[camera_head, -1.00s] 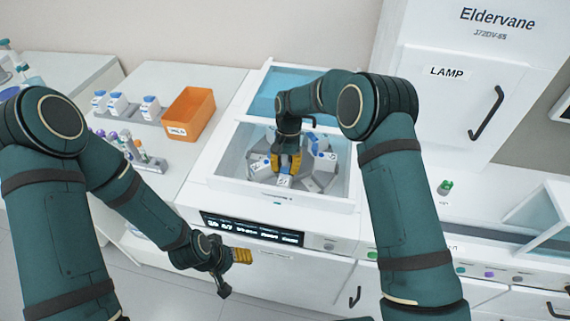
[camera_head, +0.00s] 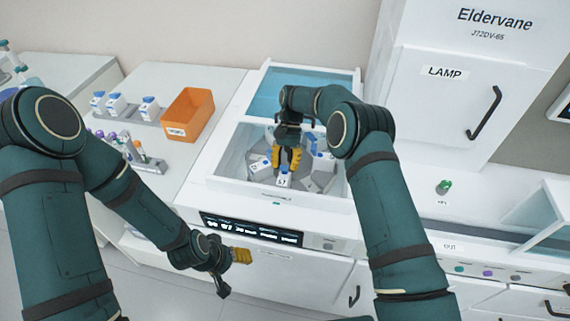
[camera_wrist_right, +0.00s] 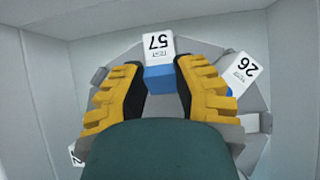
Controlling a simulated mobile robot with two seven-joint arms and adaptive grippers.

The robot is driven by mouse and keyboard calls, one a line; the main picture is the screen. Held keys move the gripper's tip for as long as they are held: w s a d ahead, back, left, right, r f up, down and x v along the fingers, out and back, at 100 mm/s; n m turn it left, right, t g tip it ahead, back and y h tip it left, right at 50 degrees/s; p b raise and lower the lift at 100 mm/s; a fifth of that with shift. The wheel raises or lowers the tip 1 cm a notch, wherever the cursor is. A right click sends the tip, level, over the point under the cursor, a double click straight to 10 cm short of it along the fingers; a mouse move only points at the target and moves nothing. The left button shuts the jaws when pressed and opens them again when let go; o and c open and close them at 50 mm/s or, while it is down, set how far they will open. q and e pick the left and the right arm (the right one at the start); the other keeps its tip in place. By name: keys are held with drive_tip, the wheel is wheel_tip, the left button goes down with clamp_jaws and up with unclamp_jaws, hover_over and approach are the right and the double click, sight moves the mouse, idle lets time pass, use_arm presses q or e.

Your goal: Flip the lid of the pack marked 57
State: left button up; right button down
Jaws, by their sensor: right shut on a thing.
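The pack marked 57 (camera_head: 284,181) is a small white block with a blue part, in the open well at the front of the white machine. In the right wrist view the pack (camera_wrist_right: 158,46) shows its label upside down, with the blue part toward me. My right gripper (camera_head: 287,167) points down into the well; its yellow fingers (camera_wrist_right: 160,66) stand on either side of the pack and are shut on it. My left gripper (camera_head: 236,257) hangs empty in front of the machine, well away from the pack; its finger gap is not clear.
A pack marked 26 (camera_wrist_right: 240,72) sits close to the right finger, on the grey carrier in the well. The well's white walls (camera_head: 232,152) surround my right gripper. An orange bin (camera_head: 188,116) and several bottles stand on the left counter. The LAMP cabinet (camera_head: 440,90) rises at the right.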

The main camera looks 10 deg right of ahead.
drive_tip(key=c, duration=0.7)
unclamp_jaws()
drive_tip(key=shift+s+f, duration=0.1)
drive_tip(key=shift+o, duration=0.2)
drive_tip(key=v, duration=0.7)
drive_tip(key=shift+r, duration=0.2)
